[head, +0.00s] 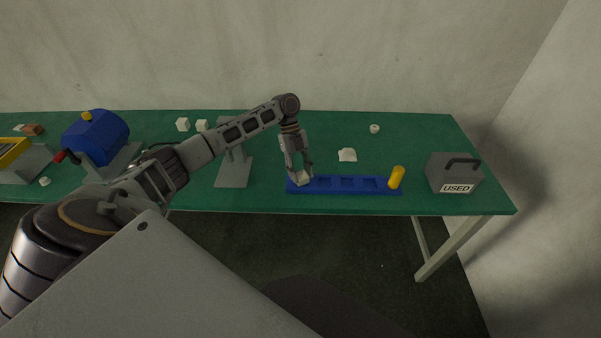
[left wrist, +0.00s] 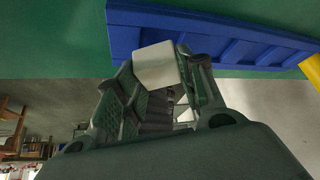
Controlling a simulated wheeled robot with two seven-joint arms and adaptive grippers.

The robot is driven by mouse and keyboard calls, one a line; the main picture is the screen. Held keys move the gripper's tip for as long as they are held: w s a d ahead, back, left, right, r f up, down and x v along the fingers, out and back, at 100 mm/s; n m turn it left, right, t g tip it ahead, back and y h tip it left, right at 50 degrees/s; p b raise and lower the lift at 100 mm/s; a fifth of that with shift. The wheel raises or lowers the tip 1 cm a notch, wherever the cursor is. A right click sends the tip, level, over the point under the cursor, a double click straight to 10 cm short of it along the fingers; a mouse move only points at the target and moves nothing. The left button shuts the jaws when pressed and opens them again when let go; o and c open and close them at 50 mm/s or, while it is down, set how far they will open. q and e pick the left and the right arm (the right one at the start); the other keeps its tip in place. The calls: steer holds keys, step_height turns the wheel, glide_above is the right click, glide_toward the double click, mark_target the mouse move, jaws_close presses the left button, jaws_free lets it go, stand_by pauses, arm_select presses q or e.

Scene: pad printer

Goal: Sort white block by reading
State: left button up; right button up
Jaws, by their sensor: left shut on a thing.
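My left gripper (head: 302,176) is at the left end of a long blue tray (head: 345,185) with a row of compartments. It is shut on a white block (left wrist: 156,66), which sits between the fingertips in the left wrist view. In the head view the block (head: 302,178) is small at the fingertips, over the tray's leftmost part; I cannot tell whether it touches the tray. Two other white blocks (head: 182,125) (head: 202,125) stand at the back of the green table. My right gripper is not in view.
A yellow cylinder (head: 396,177) stands at the tray's right end, and a grey box labelled USED (head: 455,174) is farther right. A grey stand (head: 234,172) is left of the tray. A white scrap (head: 347,155) and a small white ring (head: 375,129) lie behind.

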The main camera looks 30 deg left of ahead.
arm_select(q)
steer(key=shift+m+g+y+b, duration=0.3)
steer(key=shift+m+g+b, duration=0.1)
steer(key=shift+m, duration=0.4)
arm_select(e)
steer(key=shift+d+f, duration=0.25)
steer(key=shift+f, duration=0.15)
arm_select(q)
steer(key=shift+m+g+y+b, duration=0.3)
steer(key=shift+m+g+b, duration=0.15)
steer(key=shift+m, duration=0.55)
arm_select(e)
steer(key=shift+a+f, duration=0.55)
arm_select(q)
steer(key=shift+m, duration=0.4)
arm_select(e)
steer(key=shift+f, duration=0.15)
arm_select(q)
steer(key=shift+m+y+b, duration=0.35)
steer(key=shift+m+y, duration=0.05)
steer(key=shift+m, duration=0.1)
steer(key=shift+w, duration=0.1)
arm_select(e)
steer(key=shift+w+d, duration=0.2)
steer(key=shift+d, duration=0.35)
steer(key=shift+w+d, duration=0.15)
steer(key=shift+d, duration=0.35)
arm_select(q)
steer(key=shift+w, duration=0.15)
